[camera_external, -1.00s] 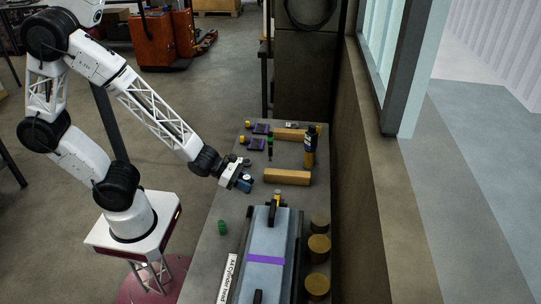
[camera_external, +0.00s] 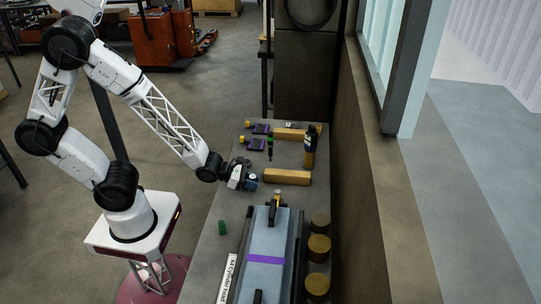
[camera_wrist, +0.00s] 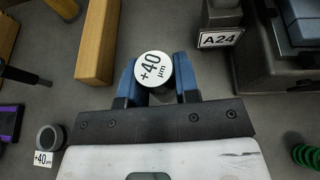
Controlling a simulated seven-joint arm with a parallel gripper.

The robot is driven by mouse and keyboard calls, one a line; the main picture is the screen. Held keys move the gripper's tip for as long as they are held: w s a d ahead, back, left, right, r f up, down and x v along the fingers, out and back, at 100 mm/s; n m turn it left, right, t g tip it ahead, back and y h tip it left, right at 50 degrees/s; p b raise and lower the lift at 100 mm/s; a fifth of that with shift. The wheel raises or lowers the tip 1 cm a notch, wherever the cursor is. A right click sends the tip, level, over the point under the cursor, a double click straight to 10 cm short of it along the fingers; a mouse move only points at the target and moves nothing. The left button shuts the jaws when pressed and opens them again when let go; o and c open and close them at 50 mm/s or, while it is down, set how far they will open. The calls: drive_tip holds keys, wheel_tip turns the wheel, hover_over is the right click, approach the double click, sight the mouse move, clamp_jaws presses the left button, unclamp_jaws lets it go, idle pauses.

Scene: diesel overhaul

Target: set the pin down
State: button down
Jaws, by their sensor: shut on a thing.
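The pin is a short dark cylinder (camera_wrist: 154,68) with a white round end face marked "+40 µm". In the wrist view my gripper (camera_wrist: 158,82) has its two blue fingers shut on its sides. In the external view my gripper (camera_external: 251,182) is low over the bench, just left of the near wooden block; the pin is too small there to make out clearly. I cannot tell whether the pin touches the bench top (camera_external: 225,205).
A dark ring (camera_wrist: 50,138) with a "+40" tag lies at lower left in the wrist view. A wooden block (camera_wrist: 97,42) is close left of the pin. A machine part tagged A24 (camera_wrist: 221,38) stands at right. A green spring (camera_wrist: 305,156) lies lower right.

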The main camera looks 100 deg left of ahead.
drive_tip(key=w+a, duration=0.1)
drive_tip(key=w, duration=0.4)
drive_tip(key=w+a+f, duration=0.1)
drive_tip(key=w, duration=0.4)
drive_tip(key=w+a, duration=0.1)
drive_tip(key=w, duration=0.4)
drive_tip(key=shift+w+a+f, duration=0.2)
drive_tip(key=shift+w+a, duration=0.1)
drive_tip(key=shift+w, duration=0.05)
drive_tip(key=shift+f, duration=1.75)
drive_tip(key=shift+f, duration=0.1)
drive_tip(key=c, duration=0.8)
unclamp_jaws()
drive_tip(key=shift+c, duration=0.2)
